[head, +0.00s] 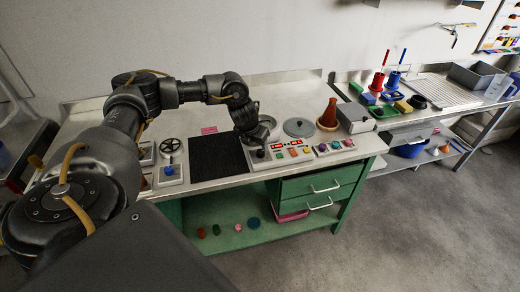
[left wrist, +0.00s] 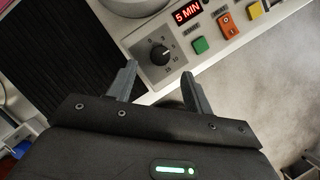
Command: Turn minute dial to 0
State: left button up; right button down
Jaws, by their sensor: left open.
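In the head view my left gripper (head: 256,137) is over the panel on the workbench and partly covers the dial area. My right gripper is not in view.
Green (left wrist: 201,45), orange (left wrist: 228,26) and yellow (left wrist: 254,10) buttons sit beside the dial. A black mat (head: 218,155) lies left of the panel. A terracotta cone-shaped vessel (head: 328,115) and a grey round lid (head: 299,127) stand behind it. A second table stands at the right.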

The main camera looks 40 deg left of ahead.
aim_at(260, 151)
pick_arm(q)
jog(key=x, duration=0.6)
jog(key=shift+p, duration=0.35)
jog(key=shift+c, duration=0.2)
jog(key=shift+r, duration=0.1)
jog(key=c, duration=0.9)
